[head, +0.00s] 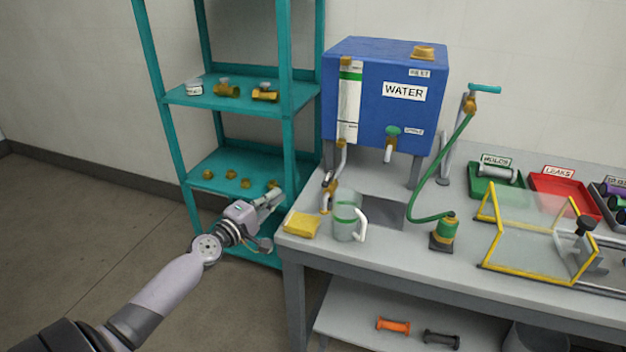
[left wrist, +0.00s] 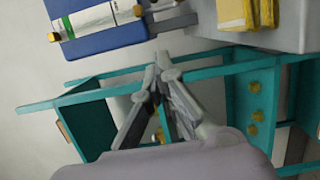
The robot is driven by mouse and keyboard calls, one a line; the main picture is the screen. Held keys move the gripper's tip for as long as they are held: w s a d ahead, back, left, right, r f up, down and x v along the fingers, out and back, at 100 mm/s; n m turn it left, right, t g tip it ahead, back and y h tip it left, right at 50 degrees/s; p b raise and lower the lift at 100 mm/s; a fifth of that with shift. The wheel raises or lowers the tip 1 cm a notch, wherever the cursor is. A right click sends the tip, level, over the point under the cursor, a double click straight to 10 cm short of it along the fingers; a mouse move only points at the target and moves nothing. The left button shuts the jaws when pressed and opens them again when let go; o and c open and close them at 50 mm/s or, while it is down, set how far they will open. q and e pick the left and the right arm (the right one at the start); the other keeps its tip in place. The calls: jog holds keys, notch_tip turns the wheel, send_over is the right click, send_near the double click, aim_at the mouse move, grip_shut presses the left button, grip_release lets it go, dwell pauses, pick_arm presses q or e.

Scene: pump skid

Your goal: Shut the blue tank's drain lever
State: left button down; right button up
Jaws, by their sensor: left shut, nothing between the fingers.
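The blue tank (head: 385,112), labelled WATER, stands on legs on the bench. A drain pipe (head: 341,158) comes down from its left front to a brass valve (head: 329,190) above the bench edge. The lever there is small, and I cannot tell its position. My left gripper (head: 275,197) is shut and empty, left of the valve and apart from it, in front of the teal shelf. In the left wrist view the shut fingers (left wrist: 158,72) point toward the tank (left wrist: 108,38), with the teal shelf behind. My right gripper is not in view.
A clear jug (head: 346,222) stands beside the valve, with a yellow sponge (head: 301,224) at the bench corner. The teal shelf (head: 232,171) holds brass fittings close behind my left gripper. A sample tap (head: 391,140) and green hose (head: 423,189) are to the right.

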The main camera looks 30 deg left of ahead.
aim_at(329, 181)
pick_arm(q)
jog(key=w, duration=0.9)
jog(key=shift+w, duration=0.25)
jog(key=d+p, duration=0.1)
jog(key=w+d+p, duration=0.1)
jog(key=d, duration=0.1)
jog(key=shift+w, duration=0.2)
jog(key=shift+d, duration=0.45)
jog(key=shift+w+f, duration=0.1)
jog(key=shift+d, duration=0.1)
jog(key=shift+d+p, duration=0.1)
jog(key=shift+p, duration=0.65)
jog(key=shift+y, duration=0.3)
